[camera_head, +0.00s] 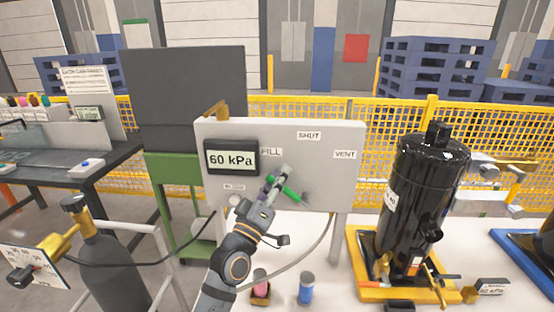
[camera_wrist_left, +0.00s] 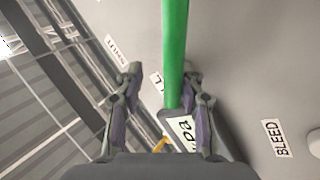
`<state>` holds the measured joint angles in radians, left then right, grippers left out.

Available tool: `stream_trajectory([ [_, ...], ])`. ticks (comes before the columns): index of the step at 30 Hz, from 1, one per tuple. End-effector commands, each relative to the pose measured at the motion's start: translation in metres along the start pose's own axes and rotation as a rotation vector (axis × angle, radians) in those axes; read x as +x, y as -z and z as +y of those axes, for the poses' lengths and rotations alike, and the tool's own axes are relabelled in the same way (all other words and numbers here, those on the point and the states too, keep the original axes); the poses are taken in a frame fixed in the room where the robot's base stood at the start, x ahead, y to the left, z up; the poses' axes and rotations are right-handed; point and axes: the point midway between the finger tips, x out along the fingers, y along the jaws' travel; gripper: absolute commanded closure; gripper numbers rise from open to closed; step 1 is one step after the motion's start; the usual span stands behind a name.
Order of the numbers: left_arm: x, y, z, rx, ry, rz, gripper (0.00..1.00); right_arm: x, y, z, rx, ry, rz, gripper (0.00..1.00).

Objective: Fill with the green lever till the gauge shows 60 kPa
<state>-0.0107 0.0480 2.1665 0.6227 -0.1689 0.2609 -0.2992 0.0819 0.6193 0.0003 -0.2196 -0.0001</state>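The gauge (camera_head: 231,158) on the grey panel (camera_head: 335,185) reads 60 kPa. The green lever (camera_head: 288,189) slants up and left from its lower right end, toward the FILL label (camera_head: 271,152). SHUT (camera_head: 308,135) and VENT (camera_head: 345,154) labels sit further right. My left gripper (camera_head: 278,180) is at the upper part of the lever. In the left wrist view, the green lever (camera_wrist_left: 174,50) runs between the spread fingers of the left gripper (camera_wrist_left: 162,88), nearer the right finger, with a gap on the left. My right gripper is in neither view.
A black tank (camera_head: 425,195) stands in a yellow tray (camera_head: 372,292) right of the panel. A pink-topped bottle (camera_head: 261,283) and a blue bottle (camera_head: 306,289) stand below the panel. A hose (camera_head: 318,250) hangs under it. A grey cylinder (camera_head: 105,265) stands at left.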

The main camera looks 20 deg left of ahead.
Motion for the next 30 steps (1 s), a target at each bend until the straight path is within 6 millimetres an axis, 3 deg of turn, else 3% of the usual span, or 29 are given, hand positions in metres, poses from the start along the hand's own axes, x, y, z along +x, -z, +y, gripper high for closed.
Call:
stream_trajectory([
  [12,0.032,0.050,0.047,0.001,0.003,0.004,0.62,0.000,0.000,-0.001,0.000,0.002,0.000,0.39],
  [23,0.035,0.054,0.051,-0.001,0.006,0.001,0.62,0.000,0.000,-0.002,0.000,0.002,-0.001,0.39],
  [30,0.042,0.056,0.044,0.075,0.048,-0.012,0.94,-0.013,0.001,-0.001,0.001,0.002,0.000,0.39],
])
